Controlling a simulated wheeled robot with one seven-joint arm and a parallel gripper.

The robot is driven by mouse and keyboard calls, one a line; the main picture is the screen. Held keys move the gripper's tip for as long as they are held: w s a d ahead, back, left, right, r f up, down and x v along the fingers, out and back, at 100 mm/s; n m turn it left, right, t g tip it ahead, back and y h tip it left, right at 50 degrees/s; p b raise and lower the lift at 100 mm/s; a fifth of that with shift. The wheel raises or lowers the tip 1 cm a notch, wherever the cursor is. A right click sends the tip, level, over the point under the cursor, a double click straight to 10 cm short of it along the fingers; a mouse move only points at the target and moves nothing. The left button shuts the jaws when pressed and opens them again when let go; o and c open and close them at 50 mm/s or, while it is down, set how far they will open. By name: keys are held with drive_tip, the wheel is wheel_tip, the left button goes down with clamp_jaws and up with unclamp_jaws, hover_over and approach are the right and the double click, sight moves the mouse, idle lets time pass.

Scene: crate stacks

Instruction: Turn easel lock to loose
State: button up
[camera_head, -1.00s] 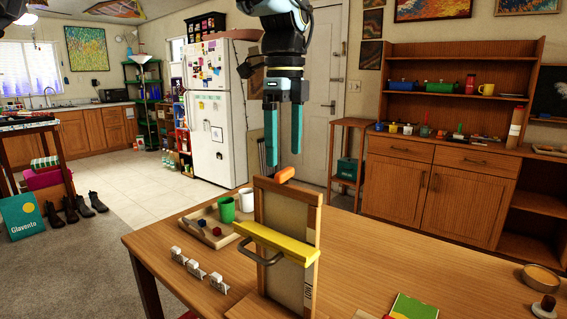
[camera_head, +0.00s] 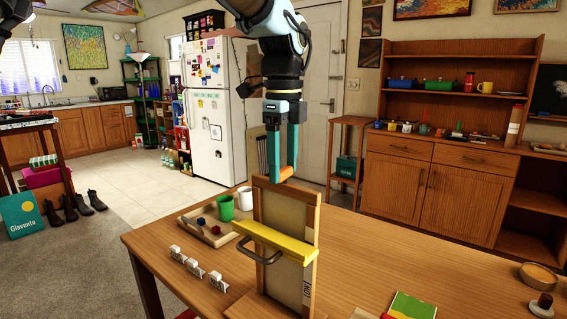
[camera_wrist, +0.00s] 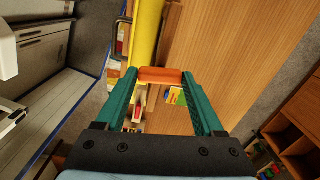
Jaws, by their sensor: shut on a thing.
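The wooden easel (camera_head: 288,220) stands upright on the table, with a yellow ledge (camera_head: 275,241) and a dark curved handle across its front. The orange easel lock (camera_head: 286,173) sits at the top of the easel. My gripper (camera_head: 281,172) points down from above and is shut on the orange lock. In the wrist view, the lock (camera_wrist: 160,75) lies crosswise between the teal fingertips. Beyond it the yellow ledge (camera_wrist: 146,30) shows at the top left. The fingers hide the ends of the lock.
A tray (camera_head: 213,230), a green cup (camera_head: 225,208) and a white mug (camera_head: 245,198) stand left of the easel. Several small white holders line the table's left edge. A bowl (camera_head: 540,276) is at the far right. The table between is mostly clear.

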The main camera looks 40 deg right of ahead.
drive_tip(key=c, duration=0.7)
drive_tip(key=shift+r+n, duration=0.1)
drive_tip(key=shift+n, duration=0.3)
drive_tip(key=n+p, duration=0.2)
drive_tip(key=shift+n, duration=0.4)
drive_tip(key=n+p, duration=0.1)
drive_tip(key=n, duration=0.3)
drive_tip(key=shift+n, duration=0.3)
drive_tip(key=n+p, duration=0.1)
drive_tip(key=n, duration=0.3)
drive_tip(key=shift+p, duration=0.3)
drive_tip(key=shift+n+p, duration=0.35)
drive_tip(key=shift+n, duration=1.65)
drive_tip(key=o, duration=1.4)
